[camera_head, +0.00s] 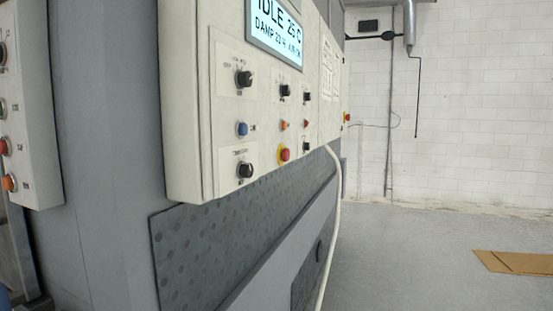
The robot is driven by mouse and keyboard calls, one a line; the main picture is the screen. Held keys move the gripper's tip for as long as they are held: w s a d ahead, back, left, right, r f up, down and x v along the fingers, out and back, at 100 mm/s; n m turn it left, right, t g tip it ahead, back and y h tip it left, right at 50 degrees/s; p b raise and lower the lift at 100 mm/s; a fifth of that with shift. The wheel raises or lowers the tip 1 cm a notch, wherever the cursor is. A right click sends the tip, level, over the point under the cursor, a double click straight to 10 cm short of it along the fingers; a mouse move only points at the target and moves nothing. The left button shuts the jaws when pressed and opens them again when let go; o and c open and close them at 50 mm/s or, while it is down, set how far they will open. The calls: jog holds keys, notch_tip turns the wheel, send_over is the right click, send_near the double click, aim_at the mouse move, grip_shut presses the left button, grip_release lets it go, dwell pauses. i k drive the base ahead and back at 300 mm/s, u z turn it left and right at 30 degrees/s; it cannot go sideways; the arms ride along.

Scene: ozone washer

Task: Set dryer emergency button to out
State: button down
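A control panel (190,130) stands out from the grey machine at the centre left. It carries a lit display (276,28) reading "IDLE" and "DAMP". A further red and yellow button (347,117) shows small at the far end of the machine. No label in view clearly says which is the dryer's. My gripper is not in view.
Black knobs (244,78) and a blue button (242,128) surround the red button. Another panel (30,120) with red and green buttons is at the left edge. A white hose (335,200) runs down the machine. Floor at right is open, with flat cardboard (510,262).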

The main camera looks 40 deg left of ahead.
aim_at(286, 154)
jog(key=u, duration=0.9)
jog(key=i, duration=1)
jog(key=u, duration=0.6)
